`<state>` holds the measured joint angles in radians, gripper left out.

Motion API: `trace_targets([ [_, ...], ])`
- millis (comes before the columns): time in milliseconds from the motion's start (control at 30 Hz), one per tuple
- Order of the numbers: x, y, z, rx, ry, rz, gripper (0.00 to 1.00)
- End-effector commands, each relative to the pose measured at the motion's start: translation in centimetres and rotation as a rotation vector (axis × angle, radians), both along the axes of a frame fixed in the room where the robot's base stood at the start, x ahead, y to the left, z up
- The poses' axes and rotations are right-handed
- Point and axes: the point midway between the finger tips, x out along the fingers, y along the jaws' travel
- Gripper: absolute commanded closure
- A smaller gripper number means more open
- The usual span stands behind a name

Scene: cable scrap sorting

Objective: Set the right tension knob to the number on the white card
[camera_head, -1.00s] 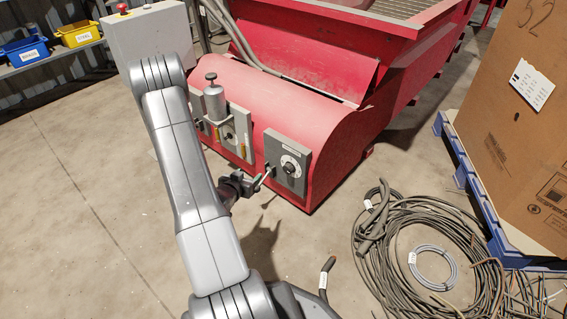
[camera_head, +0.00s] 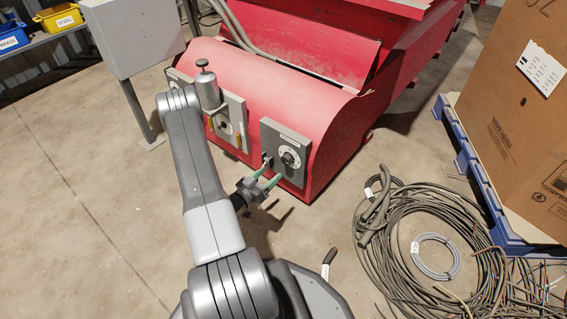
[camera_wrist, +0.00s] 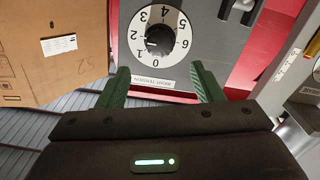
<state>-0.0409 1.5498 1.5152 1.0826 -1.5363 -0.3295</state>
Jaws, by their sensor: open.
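The right tension knob (camera_head: 289,159) is a black knob on a white dial, on the grey right-hand panel (camera_head: 267,135) of the red machine. The wrist view shows the knob (camera_wrist: 161,40) and its dial, numbered 0 to 6; I cannot clearly tell its setting. My gripper (camera_head: 266,172) is open and empty in front of the panel. In the wrist view its green fingers (camera_wrist: 161,82) are spread below the knob, apart from it. The white card (camera_head: 541,69) is on the cardboard box; it also shows in the wrist view (camera_wrist: 58,44), its writing too small to read.
A left panel (camera_head: 228,122) with a grey cylinder (camera_head: 207,90) stands beside the right panel. Coiled cables (camera_head: 405,240) lie on the floor at right. The cardboard box (camera_head: 510,130) stands on a blue pallet (camera_head: 480,185). Floor left of my arm is clear.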

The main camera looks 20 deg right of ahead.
Motion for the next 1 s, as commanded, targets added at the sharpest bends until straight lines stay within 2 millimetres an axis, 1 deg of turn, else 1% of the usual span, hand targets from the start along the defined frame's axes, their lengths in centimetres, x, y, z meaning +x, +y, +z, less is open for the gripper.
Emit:
trace_targets([
  [33, 0.5, -1.1, -0.3, 0.0, -0.003, -0.005, 0.4],
  [200, 2.3, -4.2, -0.3, 0.001, -0.003, -0.004, 0.4],
  [400, 3.9, -6.8, -0.2, 0.001, -0.002, -0.002, 0.4],
  [600, 4.6, -7.8, -0.1, 0.001, 0.0, 0.0, 0.4],
  [867, 4.6, -7.9, 0.0, 0.001, 0.001, 0.001, 0.4],
  [967, 4.6, -7.9, 0.0, 0.001, 0.001, 0.001, 0.57],
  [1000, 4.6, -7.9, 0.0, 0.001, 0.001, 0.001, 0.65],
])
